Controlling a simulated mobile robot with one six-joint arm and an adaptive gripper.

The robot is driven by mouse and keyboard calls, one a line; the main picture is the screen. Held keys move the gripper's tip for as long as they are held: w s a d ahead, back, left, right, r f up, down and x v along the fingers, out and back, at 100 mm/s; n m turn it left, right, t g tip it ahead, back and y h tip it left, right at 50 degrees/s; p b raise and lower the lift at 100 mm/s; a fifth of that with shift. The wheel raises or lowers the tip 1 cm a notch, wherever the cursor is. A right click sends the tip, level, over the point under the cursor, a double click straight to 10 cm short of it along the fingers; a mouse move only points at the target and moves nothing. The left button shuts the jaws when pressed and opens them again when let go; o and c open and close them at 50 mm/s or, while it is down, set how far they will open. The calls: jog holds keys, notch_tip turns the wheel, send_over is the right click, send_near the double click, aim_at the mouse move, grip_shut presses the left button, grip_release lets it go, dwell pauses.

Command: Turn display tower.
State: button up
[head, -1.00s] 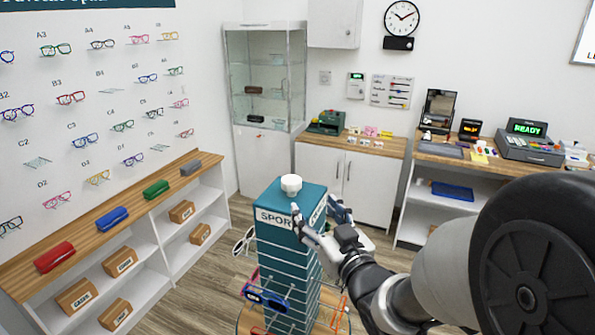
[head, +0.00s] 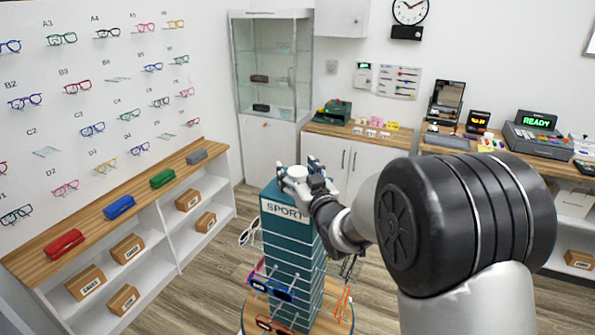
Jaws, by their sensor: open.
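The display tower (head: 287,255) is a teal, slatted column with a "SPORT" sign near its top. It stands upright on a round wooden base (head: 340,320). A white knob (head: 297,173) sits on its top. Glasses hang on its sides, among them a blue pair (head: 270,287) and a red pair (head: 274,325). My gripper (head: 298,174) is open at the tower's top, with its fingers around or close beside the knob. I cannot tell whether the fingers touch the knob. My arm hides part of the tower's right side.
A wall shelf unit (head: 160,208) with glasses cases and boxes runs along the left. A glass cabinet (head: 273,62) and a white cupboard (head: 345,160) stand behind. A counter with a till (head: 537,135) is at the right. Wooden floor (head: 215,285) is clear left of the tower.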

grip_shut()
dwell(0.8)
